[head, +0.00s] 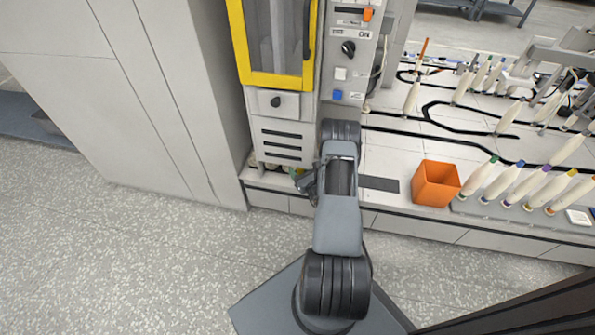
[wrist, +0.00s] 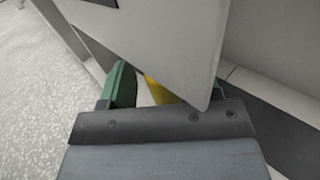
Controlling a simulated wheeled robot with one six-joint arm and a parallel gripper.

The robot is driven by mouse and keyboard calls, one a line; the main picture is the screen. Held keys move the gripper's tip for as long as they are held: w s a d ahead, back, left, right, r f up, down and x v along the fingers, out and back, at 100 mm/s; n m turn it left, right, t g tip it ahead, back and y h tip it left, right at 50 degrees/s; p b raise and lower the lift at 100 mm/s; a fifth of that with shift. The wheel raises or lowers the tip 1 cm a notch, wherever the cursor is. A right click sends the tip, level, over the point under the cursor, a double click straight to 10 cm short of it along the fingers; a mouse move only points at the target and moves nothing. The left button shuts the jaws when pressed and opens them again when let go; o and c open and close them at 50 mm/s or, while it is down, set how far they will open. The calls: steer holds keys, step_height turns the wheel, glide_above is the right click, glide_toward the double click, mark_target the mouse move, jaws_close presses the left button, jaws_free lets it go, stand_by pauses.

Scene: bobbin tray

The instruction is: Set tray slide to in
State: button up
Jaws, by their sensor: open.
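The tray slide cannot be made out clearly in either view. In the head view, small green and yellow pieces (head: 296,171) show low under the grey machine (head: 281,148), and my arm partly covers that spot. My gripper (head: 307,183) is at the machine's lower front edge, close to these pieces, and is open. I cannot tell whether my gripper touches anything.
A yellow-framed window (head: 240,45) and a control panel with knobs (head: 348,48) are above. An orange bin (head: 436,184) and a row of bobbins (head: 510,182) stand on the bench to the right. A tall grey cabinet (head: 120,100) stands left. The speckled floor in front is clear.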

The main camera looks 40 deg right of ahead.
steer(key=shift+s, duration=0.1)
steer(key=shift+s, duration=0.4)
steer(key=s+p, duration=0.3)
steer(key=s, duration=0.9)
steer(key=shift+s+a, duration=0.35)
steer(key=shift+s, duration=0.05)
